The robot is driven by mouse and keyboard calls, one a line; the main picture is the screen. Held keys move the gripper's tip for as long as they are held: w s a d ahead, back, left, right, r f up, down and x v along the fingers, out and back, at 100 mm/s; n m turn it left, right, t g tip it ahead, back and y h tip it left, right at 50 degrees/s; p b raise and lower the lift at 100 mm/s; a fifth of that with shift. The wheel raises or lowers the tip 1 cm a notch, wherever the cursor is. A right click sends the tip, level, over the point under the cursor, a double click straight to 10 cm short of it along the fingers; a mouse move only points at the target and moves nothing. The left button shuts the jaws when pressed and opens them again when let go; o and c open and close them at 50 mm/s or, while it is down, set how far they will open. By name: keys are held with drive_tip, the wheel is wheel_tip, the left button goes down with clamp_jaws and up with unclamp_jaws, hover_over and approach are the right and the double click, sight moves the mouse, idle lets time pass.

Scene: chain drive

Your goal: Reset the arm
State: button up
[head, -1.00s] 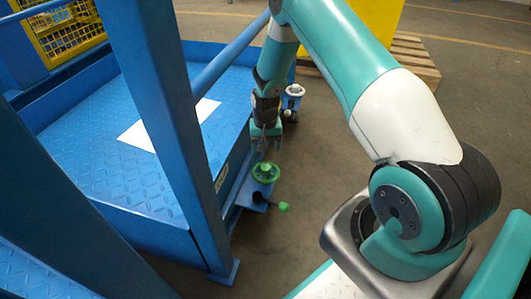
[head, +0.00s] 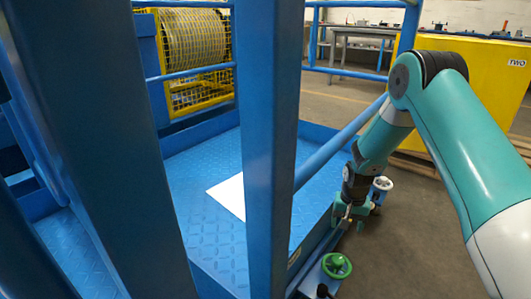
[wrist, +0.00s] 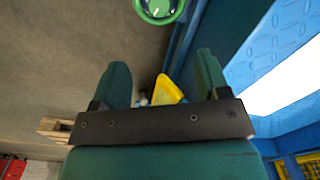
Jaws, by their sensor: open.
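My gripper (head: 348,222) hangs from my teal arm beside the blue platform's right edge in the head view. In the wrist view its two teal fingers (wrist: 165,85) stand wide apart with nothing held between them. A green handwheel (head: 337,265) sits below and in front of the gripper, apart from it. The handwheel also shows at the top of the wrist view (wrist: 160,8), beyond the fingers. A small white-topped fitting (head: 382,184) stands just right of the gripper.
Blue posts (head: 270,140) and a rail (head: 340,145) stand close to the arm. A white sheet (head: 229,195) lies on the blue platform (head: 195,225). A yellow box (head: 480,95) on a pallet stands behind the arm. Grey floor (head: 405,255) is open at the right.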

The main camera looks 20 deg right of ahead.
drive_tip(key=s+a+r+n+t, duration=0.1)
drive_tip(key=s+a+r+n, duration=0.3)
drive_tip(key=s+r, duration=0.55)
drive_tip(key=s+a+r+n+t, duration=0.2)
drive_tip(key=s+a+r, duration=0.4)
drive_tip(key=r, duration=0.6)
drive_tip(key=s+a+r+n+g+y+p, duration=0.35)
drive_tip(key=s+a+r+n, duration=0.45)
drive_tip(key=s+a+r, duration=0.5)
wheel_tip(320, 180, up, 35)
drive_tip(key=a+p, duration=0.1)
drive_tip(key=p, duration=3.5)
drive_tip(key=shift+w+r+m+y, duration=0.15)
drive_tip(key=shift+w+m+y, duration=0.1)
drive_tip(key=shift+m+y, duration=0.15)
drive_tip(key=shift+t, duration=0.25)
drive_tip(key=shift+c, duration=0.3)
